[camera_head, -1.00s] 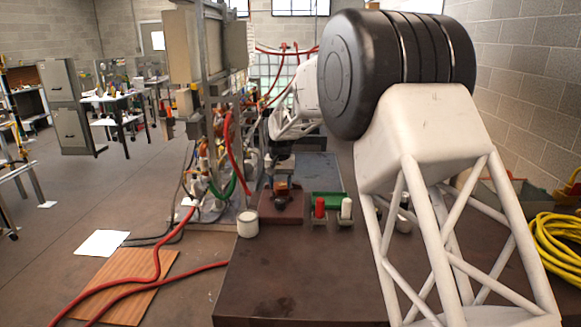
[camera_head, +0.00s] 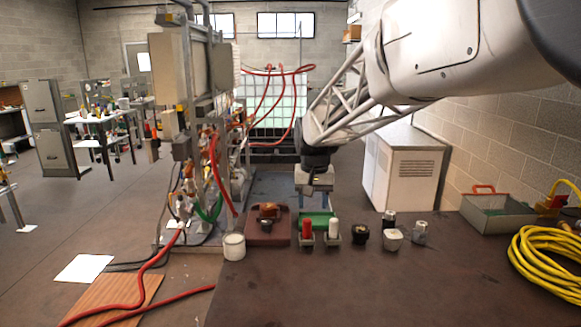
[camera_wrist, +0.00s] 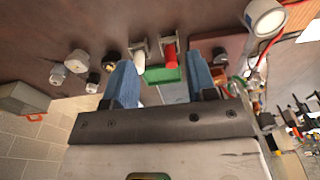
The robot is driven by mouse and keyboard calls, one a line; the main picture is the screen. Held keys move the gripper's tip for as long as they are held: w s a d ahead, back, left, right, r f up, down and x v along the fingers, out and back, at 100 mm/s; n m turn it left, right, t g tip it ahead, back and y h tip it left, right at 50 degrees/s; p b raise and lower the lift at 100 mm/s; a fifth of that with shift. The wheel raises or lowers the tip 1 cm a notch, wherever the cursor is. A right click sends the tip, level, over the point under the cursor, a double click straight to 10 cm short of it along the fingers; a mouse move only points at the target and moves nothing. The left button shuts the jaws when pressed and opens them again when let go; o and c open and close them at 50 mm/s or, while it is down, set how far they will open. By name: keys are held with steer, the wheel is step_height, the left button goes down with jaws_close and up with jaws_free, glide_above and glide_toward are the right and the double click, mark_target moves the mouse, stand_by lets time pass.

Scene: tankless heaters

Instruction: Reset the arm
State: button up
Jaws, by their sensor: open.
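My gripper (camera_head: 313,198) hangs from my arm in the upper right of the head view, pointing down above the far part of the brown table (camera_head: 400,290). In the wrist view my gripper (camera_wrist: 162,78) shows two blue fingers set well apart, with nothing held between them. My gripper appears clear of the objects on the table.
The heater rig (camera_head: 195,120) rises at left. Yellow hose (camera_head: 550,260) lies right. The table's front is clear.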

steer(key=s+d+r, duration=0.1)
steer(key=s+d, duration=0.3)
steer(key=s, duration=0.5)
steer(key=s+d+r, duration=0.1)
steer(key=s+d, duration=0.3)
steer(key=s, duration=0.6)
steer(key=s+d+f, duration=0.2)
steer(key=s+f, duration=0.1)
steer(key=s, duration=0.7)
steer(key=s+d+f+t, duration=0.1)
steer(key=s+d+f, duration=0.1)
steer(key=s, duration=0.8)
steer(key=shift+d+f+t, duration=0.3)
steer(key=shift+d+f, duration=0.05)
steer(key=shift+f, duration=0.35)
